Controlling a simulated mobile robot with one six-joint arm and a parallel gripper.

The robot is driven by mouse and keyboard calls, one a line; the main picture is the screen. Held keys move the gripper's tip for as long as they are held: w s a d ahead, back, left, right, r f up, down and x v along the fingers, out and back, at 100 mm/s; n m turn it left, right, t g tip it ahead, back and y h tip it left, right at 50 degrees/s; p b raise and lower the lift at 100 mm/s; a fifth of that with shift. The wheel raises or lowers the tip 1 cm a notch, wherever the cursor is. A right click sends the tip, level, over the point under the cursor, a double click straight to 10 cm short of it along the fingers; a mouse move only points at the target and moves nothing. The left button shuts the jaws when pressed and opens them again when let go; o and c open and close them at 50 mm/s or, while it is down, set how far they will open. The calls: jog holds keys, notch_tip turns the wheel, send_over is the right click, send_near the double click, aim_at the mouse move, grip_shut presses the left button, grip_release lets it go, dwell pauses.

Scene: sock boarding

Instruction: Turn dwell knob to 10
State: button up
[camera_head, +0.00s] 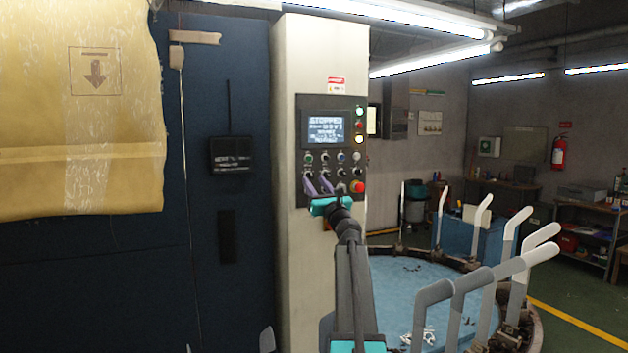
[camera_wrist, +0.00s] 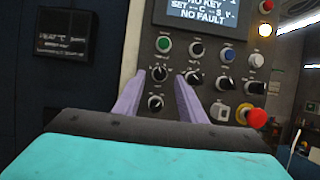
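The control panel (camera_head: 332,113) is on the pale column, with a lit screen (camera_head: 326,127) and rows of knobs and buttons. My gripper (camera_head: 318,182), with purple fingers, is open in front of the panel's lower left. In the wrist view my gripper's fingertips (camera_wrist: 160,77) stand apart. A black knob with a white mark (camera_wrist: 159,74) shows between the tips, and another black knob (camera_wrist: 155,102) shows lower between the fingers. I cannot tell whether either is touched. The labels are too small to read, so I cannot tell which is the dwell knob.
A red mushroom button (camera_wrist: 257,118) sits at the panel's lower right. A green button (camera_wrist: 164,44) is above the fingertips. A blue round table (camera_head: 420,295) with upright pale boards stands right of the column. Dark blue cabinet doors (camera_head: 228,95) are to the left.

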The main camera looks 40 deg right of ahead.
aim_at(310, 176)
jog(key=shift+x, duration=1.1)
jog(key=shift+f, duration=0.1)
grip_shut()
